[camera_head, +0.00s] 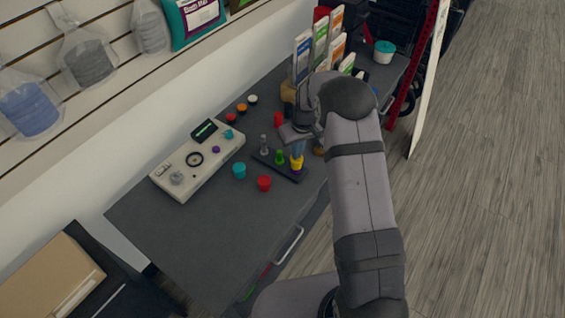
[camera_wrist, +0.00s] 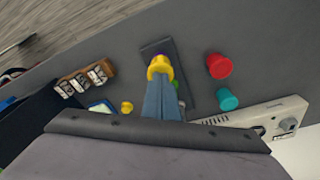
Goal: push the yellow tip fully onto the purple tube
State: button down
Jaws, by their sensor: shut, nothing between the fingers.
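The yellow tip (camera_head: 297,163) sits on the purple tube (camera_head: 297,172), of which only a little shows below it. The tube stands on a dark base plate (camera_head: 268,161). In the wrist view the yellow tip (camera_wrist: 159,65) shows at the ends of my fingers, with a trace of purple at its far rim. My gripper (camera_head: 297,153) is shut and empty, its blue-grey fingers pointing down at the tip's top. I cannot tell whether they touch it. How far down the tip sits is hard to see.
The base also bears a green piece (camera_head: 280,157) and a grey post (camera_head: 264,145). A teal cap (camera_head: 239,171) and a red cap (camera_head: 264,183) stand in front. A white control box (camera_head: 197,162) lies left. The table's front left is clear.

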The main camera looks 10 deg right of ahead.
jog(key=shift+f+b, duration=0.4)
jog(key=shift+f, duration=0.3)
jog(key=shift+r, duration=0.2)
dwell(0.4)
jog(key=shift+r+p, duration=1.25)
jog(key=shift+r, duration=0.4)
jog(key=shift+r, duration=0.15)
notch_tip(320, 180, up, 5)
jog(key=p, duration=0.3)
